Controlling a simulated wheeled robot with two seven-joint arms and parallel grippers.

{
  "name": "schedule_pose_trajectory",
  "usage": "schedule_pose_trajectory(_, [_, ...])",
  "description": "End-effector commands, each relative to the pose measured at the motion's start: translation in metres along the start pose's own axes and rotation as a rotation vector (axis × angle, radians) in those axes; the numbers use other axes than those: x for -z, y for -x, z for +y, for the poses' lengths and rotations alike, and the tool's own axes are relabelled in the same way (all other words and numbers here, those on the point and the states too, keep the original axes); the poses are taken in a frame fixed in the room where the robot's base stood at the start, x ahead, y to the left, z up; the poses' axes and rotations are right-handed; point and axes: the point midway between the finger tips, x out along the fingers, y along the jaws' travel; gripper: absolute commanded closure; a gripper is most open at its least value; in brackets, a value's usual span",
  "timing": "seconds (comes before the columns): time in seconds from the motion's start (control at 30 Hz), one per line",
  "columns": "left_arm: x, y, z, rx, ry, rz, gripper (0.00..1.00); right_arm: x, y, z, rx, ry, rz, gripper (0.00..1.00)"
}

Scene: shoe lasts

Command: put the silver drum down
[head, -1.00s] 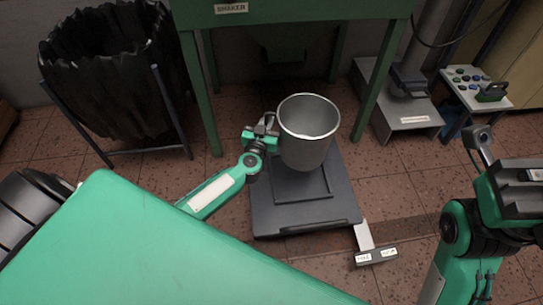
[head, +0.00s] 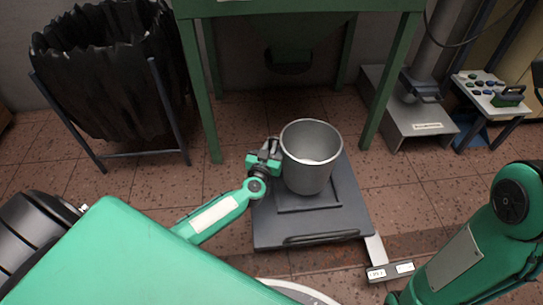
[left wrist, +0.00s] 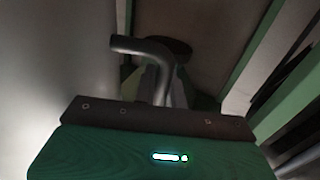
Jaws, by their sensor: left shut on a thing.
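The silver drum (head: 308,172) is an open, upright metal bucket with a little pale material at its bottom. It is over the dark platform scale (head: 345,215), within the platform's outline; I cannot tell whether its base touches. My left gripper (head: 268,150) is at the drum's left side, shut on its handle. In the left wrist view the bent grey handle (left wrist: 150,48) runs down to the jaws (left wrist: 158,90), and the drum's wall (left wrist: 60,50) fills the left. My right arm shows at the right, but its gripper is out of view.
A green frame with a hopper (head: 290,60) stands behind the scale. A black bag in a stand (head: 110,75) is at the left. A grey machine base (head: 415,120) and a small table with buttons (head: 490,92) are at the right. The scale's display (head: 391,272) is at front right.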

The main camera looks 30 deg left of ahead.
Motion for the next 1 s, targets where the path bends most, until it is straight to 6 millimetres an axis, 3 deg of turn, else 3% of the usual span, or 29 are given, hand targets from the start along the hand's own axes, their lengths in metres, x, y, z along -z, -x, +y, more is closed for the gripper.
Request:
schedule_pose_trajectory(0.33, [-0.039,0.0,-0.001,0.001,0.0,0.002,1.0,0.011,0.025,-0.006,-0.006,0.0,0.012,1.0])
schedule_pose_trajectory(0.8, [-0.043,0.0,-0.001,0.001,0.0,0.002,1.0,0.014,0.019,-0.008,-0.007,-0.004,0.028,1.0])
schedule_pose_trajectory(0.83, [-0.043,0.0,-0.001,0.001,-0.002,0.0,0.82,0.014,0.019,-0.008,-0.007,-0.004,0.029,1.0])
schedule_pose_trajectory(0.9, [-0.043,0.0,-0.001,0.0,-0.001,0.0,0.68,0.014,0.02,-0.008,-0.007,-0.004,0.028,1.0])
schedule_pose_trajectory(1.0, [-0.043,0.0,-0.001,0.0,-0.001,0.0,0.66,0.013,0.02,-0.007,-0.006,-0.004,0.027,1.0])
